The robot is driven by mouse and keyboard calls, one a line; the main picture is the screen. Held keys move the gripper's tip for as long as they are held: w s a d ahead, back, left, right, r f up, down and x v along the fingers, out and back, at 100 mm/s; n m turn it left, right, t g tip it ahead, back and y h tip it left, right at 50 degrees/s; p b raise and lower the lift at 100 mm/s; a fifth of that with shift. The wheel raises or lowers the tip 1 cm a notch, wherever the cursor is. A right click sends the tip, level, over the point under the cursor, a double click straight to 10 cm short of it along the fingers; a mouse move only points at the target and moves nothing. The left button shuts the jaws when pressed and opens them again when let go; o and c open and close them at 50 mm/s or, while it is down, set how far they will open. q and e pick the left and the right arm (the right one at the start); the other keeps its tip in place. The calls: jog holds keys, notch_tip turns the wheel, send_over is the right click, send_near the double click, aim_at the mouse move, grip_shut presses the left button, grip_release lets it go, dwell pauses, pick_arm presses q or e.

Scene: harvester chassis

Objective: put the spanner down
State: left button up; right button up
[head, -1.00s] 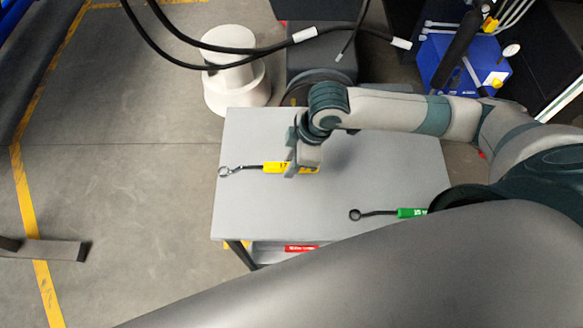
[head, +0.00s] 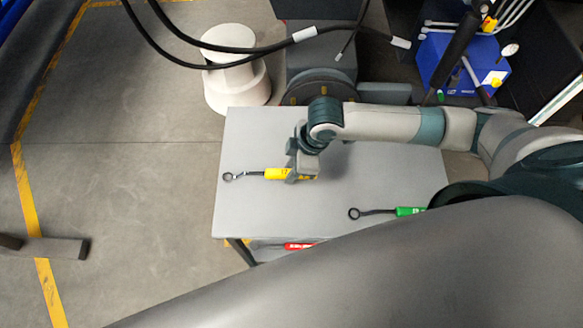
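The yellow-handled spanner (head: 274,174) is at the left part of the grey table (head: 380,176), its dark shaft and ring end pointing left. My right gripper (head: 301,176) is over the right part of the yellow handle, with its fingers around the handle. It looks shut on the handle. The spanner appears at or just above the tabletop; I cannot tell whether it touches. My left gripper is not in view.
A green-handled spanner (head: 408,211) lies at the table's front right. A red-handled item (head: 299,246) is on a lower shelf. Black cables (head: 262,48) hang behind the table beside a white cylinder (head: 238,82). The tabletop between the spanners is clear.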

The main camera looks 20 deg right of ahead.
jog(key=shift+o, duration=1.4)
jog(key=b+v, duration=0.1)
jog(key=v, duration=1.1)
jog(key=shift+b, duration=0.3)
jog(key=shift+a+r, duration=0.1)
